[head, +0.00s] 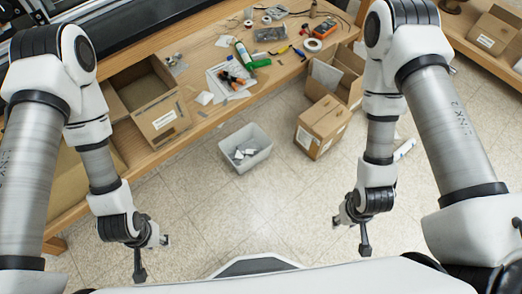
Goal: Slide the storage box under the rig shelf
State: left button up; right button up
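A light grey open storage box (225,151) stands on the tiled floor in the middle of the head view, with several pale grey pieces inside. It sits in front of a wooden bench (190,92), apart from it. A black-and-silver rig (105,42) lies along the bench at the upper left; which surface is its shelf I cannot tell for sure. My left gripper (151,259) is open and empty, below and left of the box. My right gripper (351,236) is open and empty, below and right of the box. Neither touches it.
Cardboard boxes (322,127) stand on the floor right of the storage box. An open cardboard box (160,120) sits at the bench's left. Tools, tape and a green-capped bottle (243,52) lie on the bench. The floor between my grippers is clear.

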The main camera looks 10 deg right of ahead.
aim_at(244, 149)
jog(key=i+l+u, duration=0.25)
jog(key=l+u, duration=0.25)
jog(key=i+l+u, duration=0.3)
jog(key=l+u, duration=0.25)
jog(key=k+l, duration=0.05)
jog(key=l, duration=0.05)
